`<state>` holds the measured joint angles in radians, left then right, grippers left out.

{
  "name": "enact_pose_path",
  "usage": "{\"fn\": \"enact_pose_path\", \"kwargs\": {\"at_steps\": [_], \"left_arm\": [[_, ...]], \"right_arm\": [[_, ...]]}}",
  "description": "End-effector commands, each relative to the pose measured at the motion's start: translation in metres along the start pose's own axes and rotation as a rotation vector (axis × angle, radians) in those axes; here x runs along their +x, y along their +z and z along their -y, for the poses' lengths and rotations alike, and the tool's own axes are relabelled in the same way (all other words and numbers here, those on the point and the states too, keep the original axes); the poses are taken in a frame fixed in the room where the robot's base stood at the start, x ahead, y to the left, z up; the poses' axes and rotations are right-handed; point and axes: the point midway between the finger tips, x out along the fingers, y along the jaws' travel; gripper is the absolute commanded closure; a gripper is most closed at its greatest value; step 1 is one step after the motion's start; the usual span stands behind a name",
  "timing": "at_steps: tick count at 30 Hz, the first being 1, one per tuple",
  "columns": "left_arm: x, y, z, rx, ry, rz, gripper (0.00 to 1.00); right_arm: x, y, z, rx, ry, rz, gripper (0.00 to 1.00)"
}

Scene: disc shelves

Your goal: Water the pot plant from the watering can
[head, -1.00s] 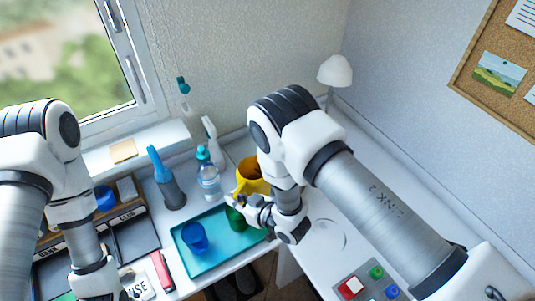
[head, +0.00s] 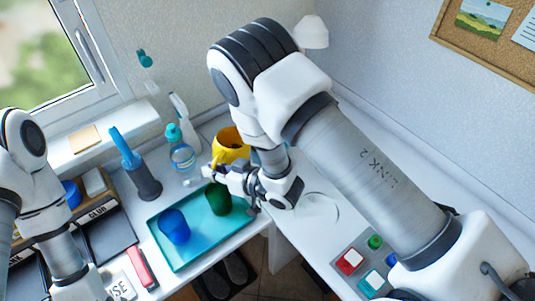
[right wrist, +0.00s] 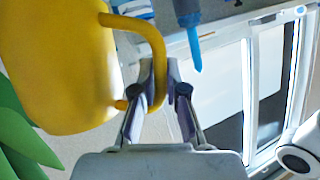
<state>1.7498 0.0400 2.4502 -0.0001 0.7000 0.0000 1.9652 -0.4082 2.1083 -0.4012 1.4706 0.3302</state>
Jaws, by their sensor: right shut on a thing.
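The yellow watering can (head: 232,143) is at the back of the white table, behind the teal tray; my right arm hides part of it. In the right wrist view, its big yellow body (right wrist: 60,65) fills the upper left and its curved handle runs down between my fingers. My right gripper (head: 212,174) is shut on that handle; it also shows in the right wrist view (right wrist: 157,90). Green leaves (right wrist: 22,130) show at the left edge of the right wrist view. No plant pot is clearly seen. My left gripper is outside the head view.
The teal tray (head: 195,255) holds a blue cup (head: 174,227) and a green cup (head: 218,199) close below my right gripper. A white lamp (head: 311,32) is behind my arm.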

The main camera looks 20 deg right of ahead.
Motion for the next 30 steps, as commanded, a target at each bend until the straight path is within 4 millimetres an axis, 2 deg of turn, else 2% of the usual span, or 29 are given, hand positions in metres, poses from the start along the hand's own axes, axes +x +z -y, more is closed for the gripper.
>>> {"fn": "enact_pose_path", "kwargs": {"at_steps": [1, 6, 13, 21, 30], "left_arm": [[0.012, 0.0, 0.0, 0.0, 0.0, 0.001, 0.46], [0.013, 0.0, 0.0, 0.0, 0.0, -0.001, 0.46], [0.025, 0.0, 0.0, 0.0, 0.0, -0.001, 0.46], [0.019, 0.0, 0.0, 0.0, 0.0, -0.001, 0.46], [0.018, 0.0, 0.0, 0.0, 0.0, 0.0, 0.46]], "right_arm": [[0.0, 0.002, -0.005, 0.03, -0.01, -0.016, 1.0], [-0.009, -0.01, -0.016, 0.157, -0.067, -0.064, 1.0], [-0.018, -0.015, -0.031, 0.285, -0.123, -0.113, 1.0], [-0.035, -0.041, -0.046, 0.434, -0.19, -0.17, 1.0], [-0.043, -0.055, -0.052, 0.536, -0.237, -0.206, 1.0]]}}
